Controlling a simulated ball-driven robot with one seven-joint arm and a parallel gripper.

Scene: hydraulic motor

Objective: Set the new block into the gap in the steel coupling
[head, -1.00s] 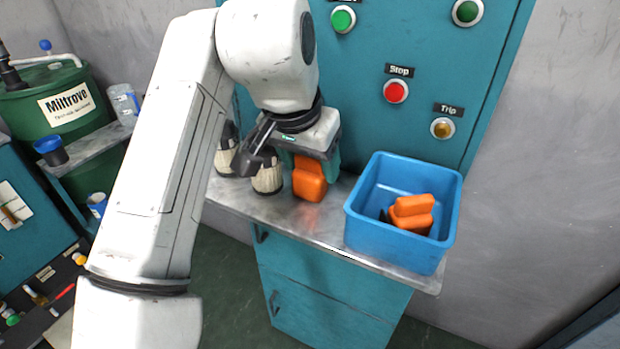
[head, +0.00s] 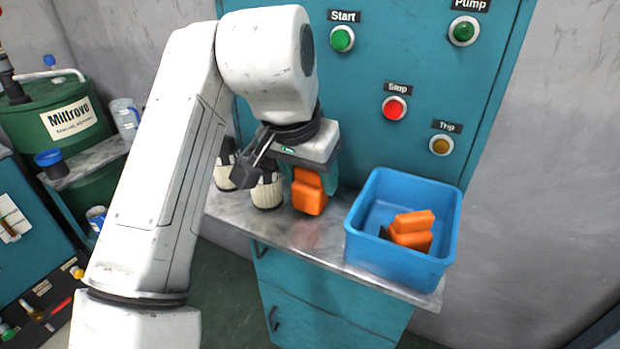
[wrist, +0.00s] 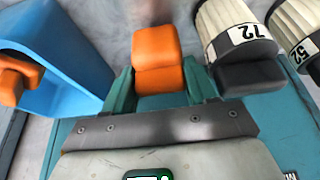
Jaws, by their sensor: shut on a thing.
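My gripper (head: 312,176) points down over the metal shelf, its two teal fingers closed on an orange block (head: 310,198). In the wrist view the block (wrist: 157,50) sits between the fingers of my gripper (wrist: 159,84) and juts out past their tips. It has a stepped shape with rounded edges. I cannot tell whether it touches the shelf. More orange block-like pieces (head: 411,226) lie in the blue bin to the right, beside something dark. I cannot make out the steel coupling in either view.
The blue bin (head: 367,245) stands at the shelf's right end. Cream ribbed cylinders with dark ends, one marked 72 (wrist: 238,35), stand close left of my gripper in the head view. The metal shelf (head: 281,230) has a bare front strip. A teal button panel (head: 358,78) rises behind.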

